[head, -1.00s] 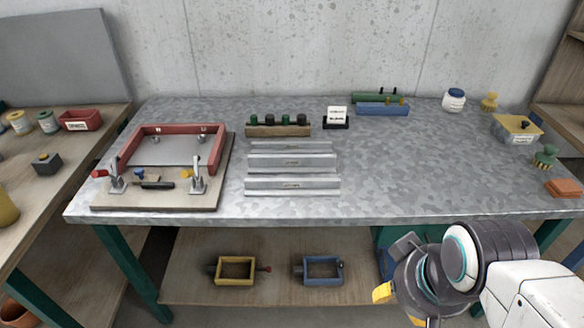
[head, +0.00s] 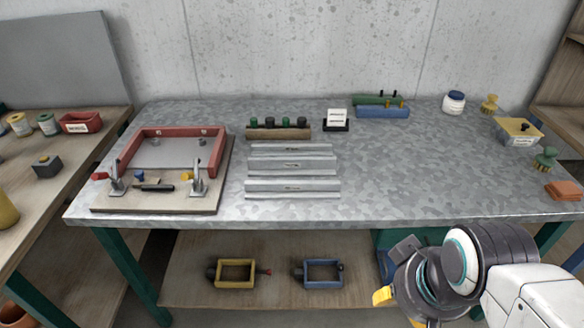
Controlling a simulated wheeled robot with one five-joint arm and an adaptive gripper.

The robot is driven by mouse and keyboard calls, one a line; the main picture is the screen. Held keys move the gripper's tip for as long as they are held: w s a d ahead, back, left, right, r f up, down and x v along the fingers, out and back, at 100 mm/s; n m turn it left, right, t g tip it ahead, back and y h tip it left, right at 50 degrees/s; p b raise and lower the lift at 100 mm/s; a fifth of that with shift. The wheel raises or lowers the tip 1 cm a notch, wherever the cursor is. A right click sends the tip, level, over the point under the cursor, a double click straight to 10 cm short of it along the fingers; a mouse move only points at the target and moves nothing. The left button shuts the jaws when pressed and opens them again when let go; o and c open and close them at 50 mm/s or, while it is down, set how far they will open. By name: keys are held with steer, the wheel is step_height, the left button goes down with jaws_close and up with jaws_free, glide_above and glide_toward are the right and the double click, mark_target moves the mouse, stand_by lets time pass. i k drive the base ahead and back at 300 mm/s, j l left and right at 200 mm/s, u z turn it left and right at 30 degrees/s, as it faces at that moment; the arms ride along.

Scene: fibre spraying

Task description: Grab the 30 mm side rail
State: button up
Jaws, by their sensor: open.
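Three grey metal rails lie lengthwise across the middle of the metal-topped bench: a back rail (head: 290,150), a middle rail (head: 315,166) and a front rail (head: 315,187). Each seems to carry small marks, too small to read, so I cannot tell which one is the 30 mm side rail. The middle and front rails look wider than the back one. My gripper (head: 400,307) is at the lower right, in front of the bench and well apart from the rails. It is open, with yellow fingertips partly in view; nothing shows between them.
A board with a red frame (head: 215,155) and toggle clamps stands left of the rails. A wooden block with knobs (head: 278,133) and a white card (head: 337,115) are behind them. Blue and yellow frames (head: 322,286) sit on the lower shelf. Bench space right of the rails is clear.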

mark_target(258, 151)
steer(key=i+j+u, duration=0.3)
steer(key=i+u, duration=0.15)
steer(key=i+j+u, duration=0.1)
steer(key=i+u, duration=0.3)
steer(key=i, duration=0.25)
